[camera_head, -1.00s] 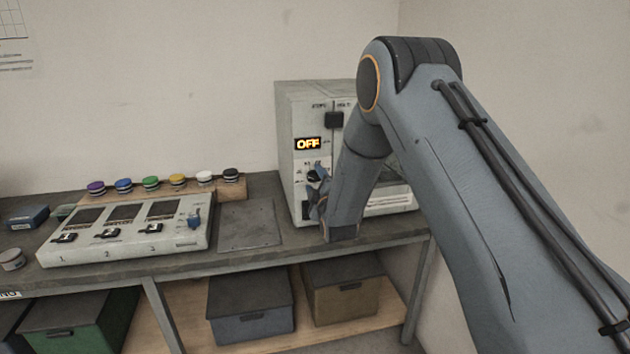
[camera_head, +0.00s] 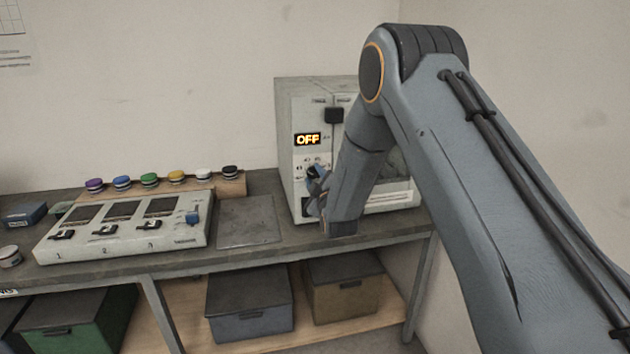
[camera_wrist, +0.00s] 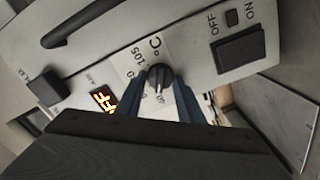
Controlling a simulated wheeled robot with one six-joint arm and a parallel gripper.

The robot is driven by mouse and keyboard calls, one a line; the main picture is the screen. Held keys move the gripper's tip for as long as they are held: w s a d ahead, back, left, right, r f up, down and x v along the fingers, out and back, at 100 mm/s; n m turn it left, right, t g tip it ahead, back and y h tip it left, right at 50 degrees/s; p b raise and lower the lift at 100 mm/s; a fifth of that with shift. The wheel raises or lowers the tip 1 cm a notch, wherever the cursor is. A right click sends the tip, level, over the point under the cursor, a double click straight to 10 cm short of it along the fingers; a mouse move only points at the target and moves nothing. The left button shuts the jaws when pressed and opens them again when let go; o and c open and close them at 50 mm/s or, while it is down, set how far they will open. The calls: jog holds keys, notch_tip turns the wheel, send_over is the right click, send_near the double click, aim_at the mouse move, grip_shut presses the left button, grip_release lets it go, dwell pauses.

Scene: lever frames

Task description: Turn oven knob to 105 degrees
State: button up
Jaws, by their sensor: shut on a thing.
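The oven (camera_head: 283,130) stands at the back right of the bench, a pale box with a lit display (camera_head: 308,139) reading OFF. In the wrist view its round dark knob (camera_wrist: 159,80) sits on a white dial plate (camera_wrist: 135,62) with "105" and "°C" printed on it. My gripper (camera_wrist: 158,92) has its two blue fingers on either side of the knob and is shut on it. In the head view my gripper (camera_head: 314,187) is at the oven's front, and it and my arm hide part of the panel.
A black OFF/ON switch (camera_wrist: 240,50) and a dark handle (camera_wrist: 95,20) are on the oven front. Left on the bench are a console (camera_head: 120,228) with several switches and a row of coloured-lidded jars (camera_head: 150,180). A bare flat plate (camera_head: 248,222) lies between console and oven.

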jog(key=m+b, duration=0.4)
jog(key=m, duration=0.3)
jog(key=shift+b, duration=0.4)
jog(key=m+b, duration=0.4)
jog(key=m, duration=0.2)
jog(key=shift+d+m, duration=0.1)
jog(key=shift+m, duration=0.2)
jog(key=m+b, duration=0.3)
jog(key=m, duration=0.2)
jog(key=shift+f, duration=0.1)
jog(key=m+b, duration=0.3)
jog(key=m, duration=0.3)
jog(key=shift+d, duration=0.1)
jog(key=o, duration=1)
jog(key=shift+o, duration=0.2)
jog(key=b+v, duration=0.1)
jog(key=v, duration=0.6)
jog(key=shift+s, duration=0.35)
